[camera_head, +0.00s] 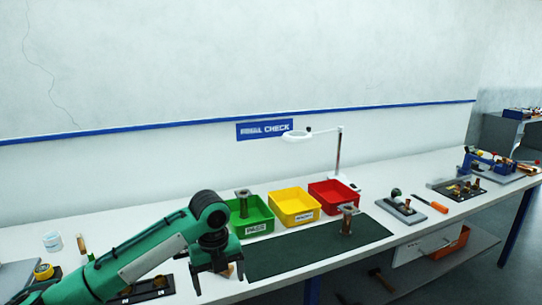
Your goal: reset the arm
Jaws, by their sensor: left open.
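My left arm comes in from the lower left in green and black. Its left gripper (218,278) points down over the front of the white bench (290,262), with its two fingers apart. I see nothing held between them, though a small tan thing shows just behind the fingers. The gripper is in front of the green bin (262,227) and left of the dark green mat (310,250). My right gripper does not show.
A yellow bin (294,206) and a red bin (332,194) stand beside the green one. A metal part (347,219) stands on the mat. A white lamp (338,150) rises behind the bins. Black trays, tape and a white jar (52,241) lie near my arm.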

